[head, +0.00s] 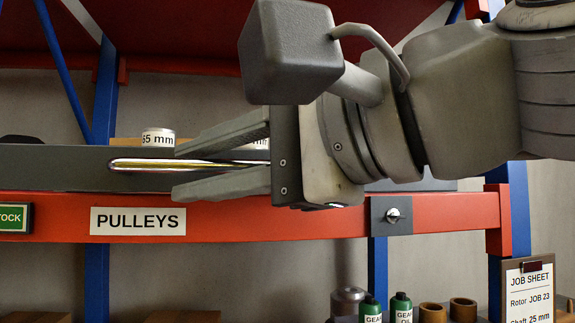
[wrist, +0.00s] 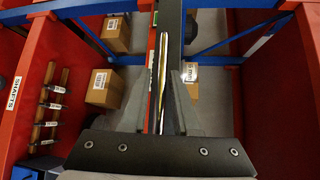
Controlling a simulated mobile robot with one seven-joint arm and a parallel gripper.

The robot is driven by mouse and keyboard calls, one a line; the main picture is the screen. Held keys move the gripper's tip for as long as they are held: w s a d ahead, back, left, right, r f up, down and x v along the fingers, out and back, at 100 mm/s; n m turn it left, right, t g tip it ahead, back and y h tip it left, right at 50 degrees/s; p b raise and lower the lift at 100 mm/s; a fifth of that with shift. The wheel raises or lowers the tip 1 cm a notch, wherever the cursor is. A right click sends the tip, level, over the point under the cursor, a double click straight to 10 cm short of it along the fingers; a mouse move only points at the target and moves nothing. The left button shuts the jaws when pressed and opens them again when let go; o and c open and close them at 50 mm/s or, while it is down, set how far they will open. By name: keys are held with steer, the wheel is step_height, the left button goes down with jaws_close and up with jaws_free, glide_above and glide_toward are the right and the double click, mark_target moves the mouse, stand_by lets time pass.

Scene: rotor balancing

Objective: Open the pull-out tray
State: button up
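The pull-out tray (head: 60,170) is a long dark grey front panel just above the red shelf beam, in the head view. Its handle is a shiny horizontal metal bar (head: 140,165). My gripper (head: 178,170) is open, one finger above the bar and one below, with gaps visible between bar and fingers. In the wrist view the bar (wrist: 163,55) runs between the two fingertips (wrist: 168,75), beside the dark tray panel (wrist: 174,30). The bar's right end is hidden by my gripper. How deep the bar sits between the fingers is hard to tell.
A red beam (head: 270,220) with a PULLEYS label (head: 137,221) and a small round knob (head: 393,215) runs below the tray. A 65 mm pulley (head: 158,138) shows above the panel. Green bottles (head: 400,308) and a job sheet (head: 530,290) stand lower right.

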steer(key=shift+o, duration=0.7)
steer(key=shift+r, duration=0.1)
steer(key=shift+s+d, duration=0.1)
steer(key=v, duration=1.7)
steer(key=shift+d, duration=0.1)
